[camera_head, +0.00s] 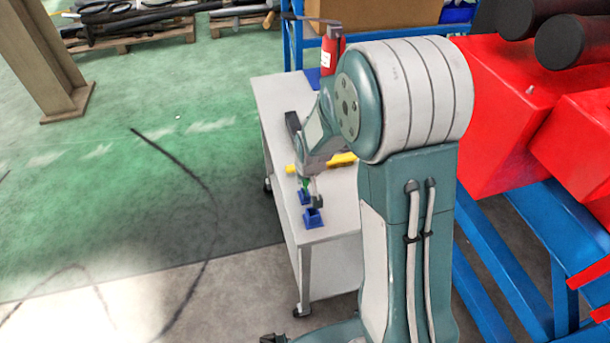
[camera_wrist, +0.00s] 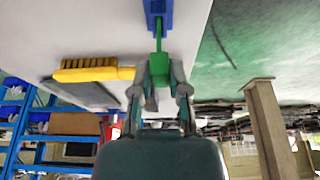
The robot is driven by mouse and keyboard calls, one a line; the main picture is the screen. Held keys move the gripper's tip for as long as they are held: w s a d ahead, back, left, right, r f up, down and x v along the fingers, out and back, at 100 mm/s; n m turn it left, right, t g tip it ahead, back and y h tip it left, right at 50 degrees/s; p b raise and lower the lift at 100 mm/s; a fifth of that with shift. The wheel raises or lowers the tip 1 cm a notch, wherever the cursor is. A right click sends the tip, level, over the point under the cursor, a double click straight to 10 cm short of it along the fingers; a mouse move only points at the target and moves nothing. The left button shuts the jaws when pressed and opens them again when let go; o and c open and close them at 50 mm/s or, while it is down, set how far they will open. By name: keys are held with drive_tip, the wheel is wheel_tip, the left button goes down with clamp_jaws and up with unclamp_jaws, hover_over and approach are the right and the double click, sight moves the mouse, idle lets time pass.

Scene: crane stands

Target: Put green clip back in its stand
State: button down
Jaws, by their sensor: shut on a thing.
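My gripper (camera_wrist: 160,78) is shut on the green clip, with the clip's block (camera_wrist: 160,58) between its fingertips in the wrist view. The clip's thin green stem runs from the block to a blue stand (camera_wrist: 158,12). I cannot tell whether the stem's end is inside the stand or just in front of it. In the head view a little of the green clip (camera_head: 304,183) shows beside my gripper (camera_head: 309,180), right above the farther blue stand (camera_head: 304,196). A nearer blue stand (camera_head: 313,219) has a grey piece (camera_head: 317,202) just above it.
The stands are on a white table (camera_head: 318,238), near its left edge. A yellow brush (camera_head: 342,159) lies just behind them; it also shows in the wrist view (camera_wrist: 90,70). A red bottle (camera_head: 330,52) stands at the back. Red boxes (camera_head: 500,110) on a blue frame are at the right.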

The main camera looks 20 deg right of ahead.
drive_tip(key=shift+f, duration=0.6)
drive_tip(key=c, duration=0.5)
unclamp_jaws()
drive_tip(key=shift+f, duration=0.1)
drive_tip(key=shift+c, duration=0.2)
drive_tip(key=shift+v, duration=2.5)
drive_tip(key=v, duration=1.2)
drive_tip(key=s+r, duration=0.4)
drive_tip(key=s, duration=0.5)
drive_tip(key=s+r+t, duration=0.1)
drive_tip(key=s+r, duration=0.3)
drive_tip(key=s, duration=0.5)
drive_tip(key=shift+s+r+t, duration=0.3)
drive_tip(key=shift+s+r, duration=0.1)
